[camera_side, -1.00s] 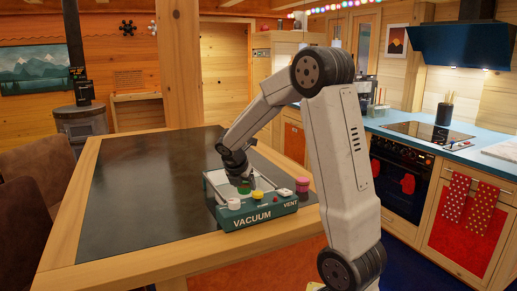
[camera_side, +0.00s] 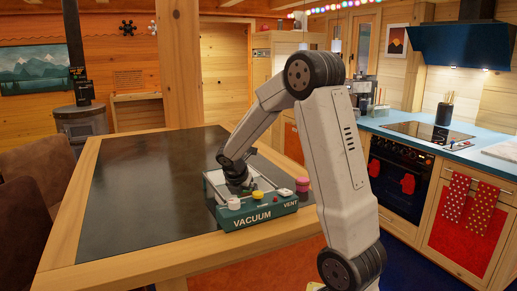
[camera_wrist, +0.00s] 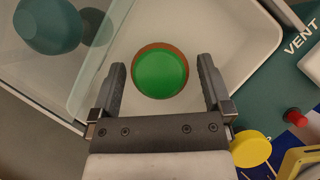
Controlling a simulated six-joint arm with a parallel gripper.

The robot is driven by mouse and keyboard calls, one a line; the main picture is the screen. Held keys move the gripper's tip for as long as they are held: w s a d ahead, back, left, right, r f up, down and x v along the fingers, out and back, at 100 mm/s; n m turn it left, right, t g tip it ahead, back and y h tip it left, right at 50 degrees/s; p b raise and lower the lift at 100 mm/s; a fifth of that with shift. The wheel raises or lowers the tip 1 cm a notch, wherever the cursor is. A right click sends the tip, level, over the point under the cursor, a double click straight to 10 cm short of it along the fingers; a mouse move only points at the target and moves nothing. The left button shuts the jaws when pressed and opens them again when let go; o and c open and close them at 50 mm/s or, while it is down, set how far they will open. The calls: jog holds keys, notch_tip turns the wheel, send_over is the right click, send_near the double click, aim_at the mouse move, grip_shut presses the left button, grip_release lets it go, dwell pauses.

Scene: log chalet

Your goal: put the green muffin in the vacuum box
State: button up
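The green muffin (camera_wrist: 160,72), with a brown rim around its green top, lies on the white floor of the vacuum box's chamber in the wrist view. The vacuum box (camera_side: 262,214) is teal, with VACUUM and VENT lettering, on the dark tabletop. The chamber floor (camera_wrist: 232,30) shows around the muffin. My gripper (camera_wrist: 162,80) is open, with one finger on each side of the muffin and a small visible gap at both. In the side view my gripper (camera_side: 237,182) is down in the box's chamber and mostly hides the muffin.
A clear panel (camera_wrist: 50,75) with a teal knob (camera_wrist: 48,25) is at the upper left of the wrist view. A yellow knob (camera_wrist: 250,148) and red button (camera_wrist: 293,115) are on the box's front. A pink-and-red round item (camera_side: 302,186) stands at the box's right end.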

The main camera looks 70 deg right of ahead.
jog(key=shift+r, duration=0.1)
jog(key=v, duration=1.2)
dwell(0.6)
jog(key=s+a+f+m+y, duration=0.1)
jog(key=m, duration=0.1)
jog(key=s+a+f+m+y, duration=0.1)
jog(key=s+a+m, duration=0.1)
jog(key=m, duration=0.1)
jog(key=s+a+f+m+y, duration=0.1)
jog(key=a+m, duration=0.1)
jog(key=shift+s+a+f, duration=0.1)
jog(key=shift+s, duration=0.2)
jog(key=a+f+m+y, duration=0.1)
jog(key=a+f+m, duration=0.2)
jog(key=a+m, duration=0.1)
jog(key=s+a+f+m+y, duration=0.1)
jog(key=a+f+m, duration=0.2)
jog(key=a+m, duration=0.1)
jog(key=s+a+f+m+t+y, duration=0.1)
jog(key=a+f+m, duration=0.2)
jog(key=a+m, duration=0.1)
jog(key=shift+s+a+m+y, duration=0.3)
jog(key=shift+a+m, duration=0.1)
jog(key=shift+a, duration=0.35)
jog(key=w+a+f+n+t, duration=0.1)
jog(key=w+a+f+n, duration=0.1)
jog(key=w+a+f, duration=0.1)
jog(key=shift+w+a+f+t, duration=0.25)
jog(key=shift+a+f+t, duration=0.15)
jog(key=shift+a+f, duration=0.45)
